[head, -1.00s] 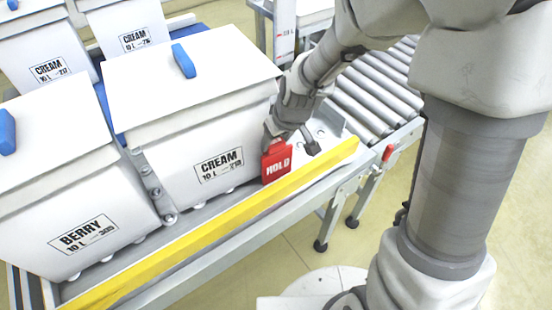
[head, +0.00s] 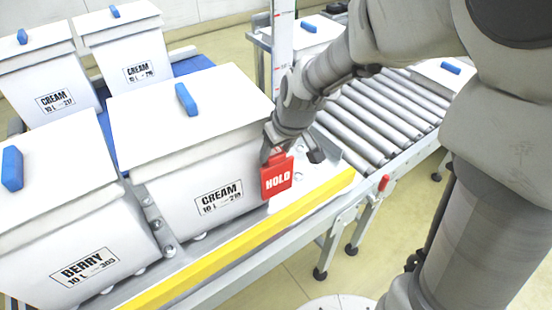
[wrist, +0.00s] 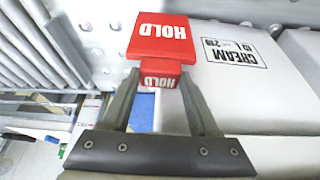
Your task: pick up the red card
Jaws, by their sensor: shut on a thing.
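The red card (head: 277,177), marked HOLD in white, is at the front right corner of the white CREAM box (head: 190,130). My gripper (head: 290,152) is shut on the card's upper part. In the wrist view my gripper (wrist: 155,85) has a finger on each side of the card's smaller red top piece, also marked HOLD. The larger red card face (wrist: 160,38) extends beyond the fingertips. The card hangs upright beside the box; I cannot tell whether it touches the box.
A BERRY box (head: 70,220) stands left of the CREAM box, with more CREAM boxes (head: 130,55) behind. A yellow rail (head: 235,245) runs along the front. A roller conveyor (head: 375,110) lies right. A measuring post (head: 283,45) stands behind my gripper.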

